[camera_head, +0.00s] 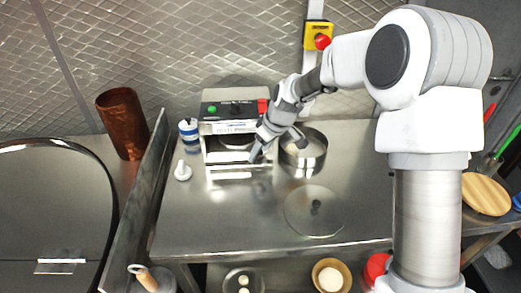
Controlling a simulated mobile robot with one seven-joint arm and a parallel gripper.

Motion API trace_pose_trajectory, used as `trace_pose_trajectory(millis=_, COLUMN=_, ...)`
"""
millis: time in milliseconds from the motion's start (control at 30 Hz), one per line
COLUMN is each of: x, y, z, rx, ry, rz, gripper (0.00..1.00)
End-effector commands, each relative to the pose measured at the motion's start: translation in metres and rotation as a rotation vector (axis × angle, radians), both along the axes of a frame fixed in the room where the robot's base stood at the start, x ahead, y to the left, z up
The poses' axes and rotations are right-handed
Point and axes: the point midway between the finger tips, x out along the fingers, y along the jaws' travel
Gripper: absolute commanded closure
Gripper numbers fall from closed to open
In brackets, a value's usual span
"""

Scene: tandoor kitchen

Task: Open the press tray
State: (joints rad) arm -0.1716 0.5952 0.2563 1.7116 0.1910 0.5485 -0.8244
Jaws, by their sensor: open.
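The press (203,128) stands at the back of the steel counter, with a green button, dark knobs and a red part on its top. Its tray (228,175) shows as a bright flat piece at the front of the opening; how far out it sits, I cannot tell. My gripper (256,156) is open at the tray's right side, pointing down and left. Whether it touches the tray cannot be told. My wrist hides the press's right front corner.
A steel pot (317,158) stands just right of my gripper, close to my wrist. A round lid (298,222) lies nearer the front. A blue-and-white container (188,130) and a small white object (182,171) stand left of the press. The counter's front left is clear.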

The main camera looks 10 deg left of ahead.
Motion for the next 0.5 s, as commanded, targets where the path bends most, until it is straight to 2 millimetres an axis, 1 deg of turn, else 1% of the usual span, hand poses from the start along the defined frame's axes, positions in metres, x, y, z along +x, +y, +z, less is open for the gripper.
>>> trace_pose_trajectory(millis=133, x=0.0001, y=-0.0001, z=0.0003, rx=0.000, ry=0.000, rz=0.000, gripper=0.39)
trace_pose_trajectory(millis=267, x=0.0001, y=-0.0001, z=0.0004, rx=0.000, ry=0.000, rz=0.000, gripper=0.63)
trace_pose_trajectory(millis=300, x=0.0000, y=-0.0001, z=0.0005, rx=0.000, ry=0.000, rz=0.000, gripper=0.70)
trace_pose_trajectory(millis=367, x=0.0000, y=-0.0001, z=0.0005, rx=0.000, ry=0.000, rz=0.000, gripper=0.81)
trace_pose_trajectory(millis=400, x=0.0000, y=-0.0001, z=0.0005, rx=0.000, ry=0.000, rz=0.000, gripper=0.88)
trace_pose_trajectory(millis=467, x=0.0001, y=-0.0002, z=0.0006, rx=0.000, ry=0.000, rz=0.000, gripper=0.99)
trace_pose_trajectory(millis=500, x=0.0000, y=-0.0002, z=0.0006, rx=0.000, ry=0.000, rz=0.000, gripper=1.00)
